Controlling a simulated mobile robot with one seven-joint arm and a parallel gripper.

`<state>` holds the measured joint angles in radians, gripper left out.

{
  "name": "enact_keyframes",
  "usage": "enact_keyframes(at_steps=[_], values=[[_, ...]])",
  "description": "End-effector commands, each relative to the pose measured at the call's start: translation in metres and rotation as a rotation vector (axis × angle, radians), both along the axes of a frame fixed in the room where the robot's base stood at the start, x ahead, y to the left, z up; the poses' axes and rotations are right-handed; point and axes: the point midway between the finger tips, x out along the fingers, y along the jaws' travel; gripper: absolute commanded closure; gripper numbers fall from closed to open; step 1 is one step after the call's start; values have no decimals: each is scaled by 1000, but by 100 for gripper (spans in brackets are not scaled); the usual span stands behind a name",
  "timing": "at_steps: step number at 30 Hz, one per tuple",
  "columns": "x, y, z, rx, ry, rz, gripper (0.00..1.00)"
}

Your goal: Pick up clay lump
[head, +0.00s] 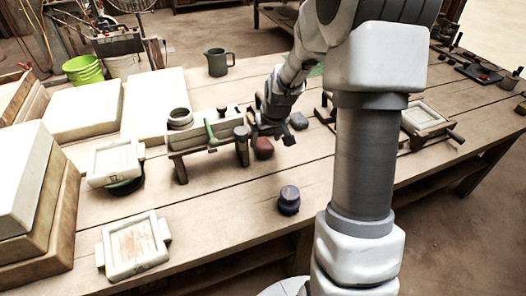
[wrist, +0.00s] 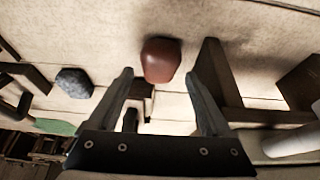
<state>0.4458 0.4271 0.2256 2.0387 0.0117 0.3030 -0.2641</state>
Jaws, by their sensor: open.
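The clay lump, reddish-brown and rounded, lies on the wooden table; it shows in the head view (head: 263,148) and in the wrist view (wrist: 161,60). My gripper (wrist: 159,78) is open, its two fingers spread to either side below the lump in the wrist view. The lump appears just beyond the fingertips and is not held. In the head view my gripper (head: 268,128) is just above and behind the lump, beside a small wooden stand; its fingers are hard to make out there.
A wooden stand (head: 190,152) with a green-handled tool is left of the lump. A grey-blue lump (head: 298,121) lies to its right. A dark purple jar (head: 289,200) stands in front. Pale tile moulds (head: 134,245) are at left. The front middle of the table is mostly clear.

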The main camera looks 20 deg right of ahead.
Motion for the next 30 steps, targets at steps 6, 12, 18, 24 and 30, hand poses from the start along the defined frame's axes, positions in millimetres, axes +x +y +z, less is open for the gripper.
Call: enact_keyframes(at_steps=[6, 12, 18, 24, 30], values=[[12, 1, -33, 1, 2, 1, 18], [15, 0, -37, 0, 1, 0, 18], [15, 0, -37, 0, 1, 0, 32], [15, 0, -37, 1, 1, 0, 68], [15, 1, -37, 1, 1, 1, 100]])
